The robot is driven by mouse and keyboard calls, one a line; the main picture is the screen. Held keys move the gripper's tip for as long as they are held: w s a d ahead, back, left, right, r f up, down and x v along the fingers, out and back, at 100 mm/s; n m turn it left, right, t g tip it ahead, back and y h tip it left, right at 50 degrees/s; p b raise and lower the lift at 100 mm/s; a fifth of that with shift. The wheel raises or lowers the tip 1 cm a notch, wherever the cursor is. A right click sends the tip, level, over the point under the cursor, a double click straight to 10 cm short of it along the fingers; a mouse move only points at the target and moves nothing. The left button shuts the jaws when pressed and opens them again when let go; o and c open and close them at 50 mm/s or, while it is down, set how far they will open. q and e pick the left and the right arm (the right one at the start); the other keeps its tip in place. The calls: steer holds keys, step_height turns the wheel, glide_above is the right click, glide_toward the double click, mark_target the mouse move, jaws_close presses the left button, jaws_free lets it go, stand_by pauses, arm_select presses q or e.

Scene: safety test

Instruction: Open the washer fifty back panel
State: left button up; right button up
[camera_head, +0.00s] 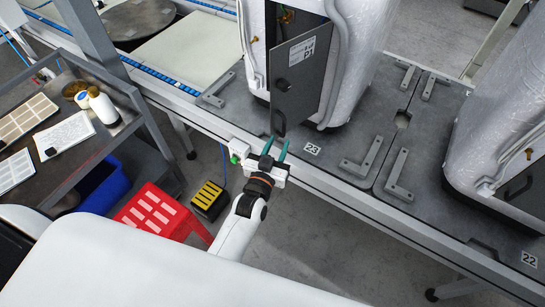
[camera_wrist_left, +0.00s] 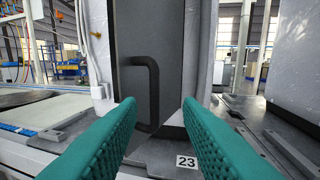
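The washer (camera_head: 360,60) is a tall, plastic-wrapped white unit on the grey platform at top centre. Its dark grey back panel (camera_head: 303,75), with a white printed label, stands swung outward at an angle, with the opening showing at its upper left. In the left wrist view the panel (camera_wrist_left: 185,60) has a black bar handle (camera_wrist_left: 152,90). My left gripper (camera_head: 276,147) is open and empty, just in front of the panel's lower end. Its teal fingers (camera_wrist_left: 158,112) are apart, with the handle beyond and between them, not gripped. My right gripper is not in view.
A second wrapped washer (camera_head: 500,120) stands at right. Metal brackets (camera_head: 362,158) lie on the platform beside the tag 23 (camera_head: 312,149). A red stool (camera_head: 155,213), a black-yellow box (camera_head: 209,198) and a dark workbench (camera_head: 85,140) are at left.

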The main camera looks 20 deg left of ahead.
mark_target(273, 129)
arm_select(q)
steer(key=s, duration=0.5)
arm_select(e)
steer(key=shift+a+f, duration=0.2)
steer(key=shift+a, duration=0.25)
arm_select(q)
steer(key=shift+c, duration=0.4)
